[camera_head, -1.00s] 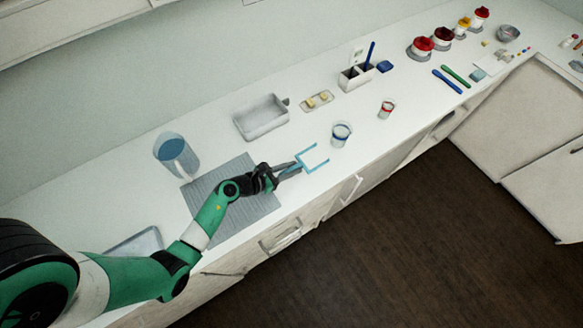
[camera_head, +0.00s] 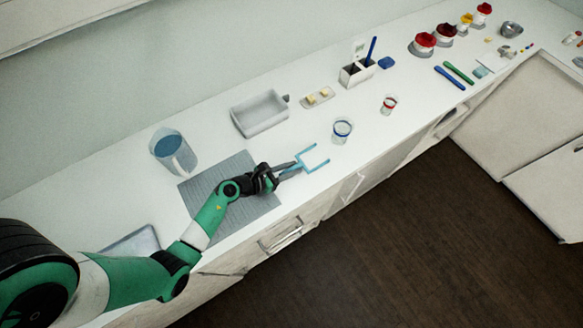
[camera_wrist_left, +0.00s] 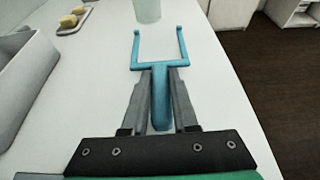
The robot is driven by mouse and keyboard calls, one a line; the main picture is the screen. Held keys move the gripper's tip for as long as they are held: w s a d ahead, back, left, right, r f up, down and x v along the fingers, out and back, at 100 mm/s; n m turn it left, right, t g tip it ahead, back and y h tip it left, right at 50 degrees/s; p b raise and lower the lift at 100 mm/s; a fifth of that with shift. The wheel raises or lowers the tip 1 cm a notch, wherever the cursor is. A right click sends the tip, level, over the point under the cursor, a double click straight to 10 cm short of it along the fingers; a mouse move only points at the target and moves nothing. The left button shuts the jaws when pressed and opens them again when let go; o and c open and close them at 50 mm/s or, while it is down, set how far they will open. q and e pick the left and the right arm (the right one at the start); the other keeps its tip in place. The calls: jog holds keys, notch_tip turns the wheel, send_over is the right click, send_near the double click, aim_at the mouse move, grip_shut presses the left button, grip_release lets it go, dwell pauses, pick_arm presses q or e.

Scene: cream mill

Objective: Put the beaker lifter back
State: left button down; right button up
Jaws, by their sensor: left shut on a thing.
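The beaker lifter (camera_head: 312,161) is a light blue fork with two prongs. It also shows in the left wrist view (camera_wrist_left: 158,66), with its prongs pointing away from me. My left gripper (camera_head: 280,172) is shut on the lifter's handle, at the right edge of the grey ribbed mat (camera_head: 265,207). In the left wrist view the fingers (camera_wrist_left: 160,100) sit on both sides of the handle. The lifter looks close above the counter; I cannot tell whether it touches. My right gripper is not in view.
A blue-rimmed beaker (camera_head: 342,130) stands just beyond the prongs. A grey tray (camera_head: 262,126) and a small dish (camera_head: 319,97) lie behind. A red-rimmed cup (camera_head: 389,104) is farther right. The counter's front edge is close.

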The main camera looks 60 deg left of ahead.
pick_arm(q)
jog(key=shift+f, duration=0.2)
jog(key=c, duration=0.6)
grip_release()
jog(key=p+v, duration=0.2)
jog(key=v, duration=0.8)
jog(key=shift+s+a+r, duration=0.1)
jog(key=shift+s+r, duration=0.1)
jog(key=shift+s, duration=0.05)
jog(key=shift+s+r, duration=0.2)
jog(key=shift+s, duration=0.3)
